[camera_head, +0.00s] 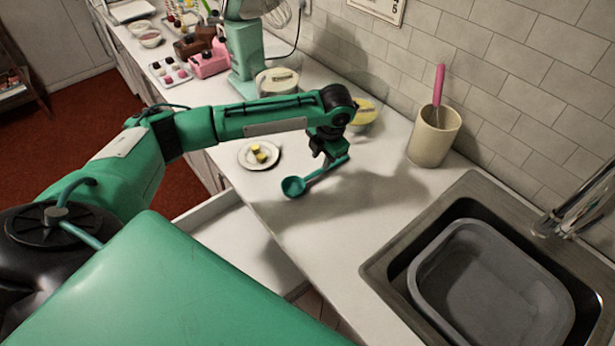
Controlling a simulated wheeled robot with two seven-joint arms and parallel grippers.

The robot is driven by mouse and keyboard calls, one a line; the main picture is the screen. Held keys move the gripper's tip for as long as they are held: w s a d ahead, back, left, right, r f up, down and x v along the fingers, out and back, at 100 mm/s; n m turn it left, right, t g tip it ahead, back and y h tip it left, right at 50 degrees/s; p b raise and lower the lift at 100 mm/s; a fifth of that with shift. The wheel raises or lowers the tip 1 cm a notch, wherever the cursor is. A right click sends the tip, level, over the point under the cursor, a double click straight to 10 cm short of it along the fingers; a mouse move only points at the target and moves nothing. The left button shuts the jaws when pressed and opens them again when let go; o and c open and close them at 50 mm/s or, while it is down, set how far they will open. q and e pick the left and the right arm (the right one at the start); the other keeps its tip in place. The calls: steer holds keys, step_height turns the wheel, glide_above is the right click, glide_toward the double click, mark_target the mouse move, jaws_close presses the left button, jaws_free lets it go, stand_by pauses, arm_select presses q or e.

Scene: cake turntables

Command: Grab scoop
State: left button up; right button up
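The scoop is teal, with a round bowl (293,187) at the left and a thin handle running up to the right. My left arm comes in from the left and bends down over the counter at its wrist. My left gripper (326,165) points down and is shut on the scoop's handle, partway along it. The fingertips are small and dark, and the handle partly covers them. Shadows of the arm and scoop fall on the counter just below. My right gripper is not in view.
A white plate (246,160) with yellow pieces lies left of the scoop. A cream crock (435,140) with a pink-handled tool stands at the right by the tiled wall. A sink holds a grey basin (420,285). A drawer (240,245) stands open below the counter.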

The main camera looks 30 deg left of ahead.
mark_target(320, 169)
arm_select(q)
steer(key=f, duration=0.1)
steer(key=f+p, duration=0.1)
steer(key=f, duration=0.1)
steer(key=f+p, duration=0.1)
steer(key=f, duration=0.1)
steer(key=shift+w+a+f, duration=0.2)
steer(key=shift+w+a, duration=0.1)
steer(key=shift+w, duration=0.05)
steer(key=shift+f, duration=0.25)
steer(key=c, duration=0.6)
jaws_close()
steer(key=shift+r, duration=0.1)
